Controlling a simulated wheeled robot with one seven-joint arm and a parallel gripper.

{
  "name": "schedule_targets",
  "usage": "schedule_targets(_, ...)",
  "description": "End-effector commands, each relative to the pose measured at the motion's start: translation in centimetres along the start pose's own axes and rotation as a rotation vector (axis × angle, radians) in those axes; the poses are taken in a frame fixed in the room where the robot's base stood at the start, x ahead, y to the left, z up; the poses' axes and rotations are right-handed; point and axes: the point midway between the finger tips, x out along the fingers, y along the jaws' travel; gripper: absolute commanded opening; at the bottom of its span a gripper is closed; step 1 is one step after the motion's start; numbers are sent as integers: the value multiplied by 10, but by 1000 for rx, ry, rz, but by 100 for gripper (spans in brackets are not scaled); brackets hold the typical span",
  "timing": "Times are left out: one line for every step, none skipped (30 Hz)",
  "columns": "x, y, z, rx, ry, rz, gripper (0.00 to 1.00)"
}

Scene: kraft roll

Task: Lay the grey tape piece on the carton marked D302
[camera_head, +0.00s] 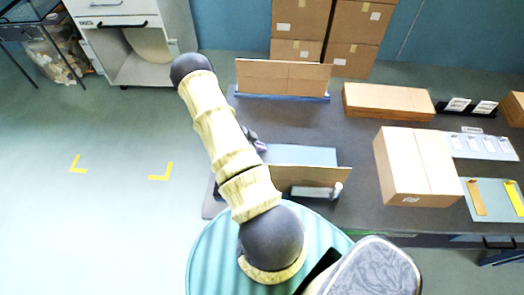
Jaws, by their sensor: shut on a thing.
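A closed brown carton (400,160) stands on the right part of the dark table. It has a small white label on its lower front, too small to read, so I cannot tell if it says D302. My gripper (256,142) shows only as a small dark part with a purplish tip, left of the carton and mostly hidden behind my arm. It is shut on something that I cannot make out. I cannot pick out the grey tape piece. A grey-green mat (496,200) at the right edge bears a brown strip (476,197) and a yellow strip (514,196).
A flat carton (388,101), an upright cardboard panel (282,77) on a blue base, and a black holder with white cards (468,106) stand farther back. A cardboard panel (305,178) stands before a pale blue-grey sheet (300,155). Cartons (298,18) are stacked behind the table.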

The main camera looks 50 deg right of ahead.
Motion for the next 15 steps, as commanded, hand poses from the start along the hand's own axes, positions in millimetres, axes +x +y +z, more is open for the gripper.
schedule_targets(-2, 0, -2, 1, 0, 0, 0)
schedule_targets(-4, 0, -4, 2, 0, 0, 0)
schedule_targets(-7, -1, -7, 3, -1, -1, 0)
schedule_targets(-9, -1, -9, 3, -1, -1, 0)
schedule_targets(-12, 0, -12, 4, -1, -1, 0)
schedule_targets(-15, 0, -16, 3, -1, -1, 0)
schedule_targets(-19, -1, -19, 4, -1, -1, 0)
schedule_targets(-22, -1, -23, 5, -1, -1, 0)
schedule_targets(-27, -1, -28, 6, -1, -1, 0)
schedule_targets(-30, 0, -31, 6, 0, -1, 0)
schedule_targets(-34, 0, -35, 5, -1, -1, 0)
schedule_targets(-39, -1, -39, 5, -1, -1, 0)
schedule_targets(-43, -1, -43, 5, -2, -2, 0)
schedule_targets(-46, -1, -46, 3, -2, -2, 0)
schedule_targets(-50, 0, -51, 3, -1, -2, 0)
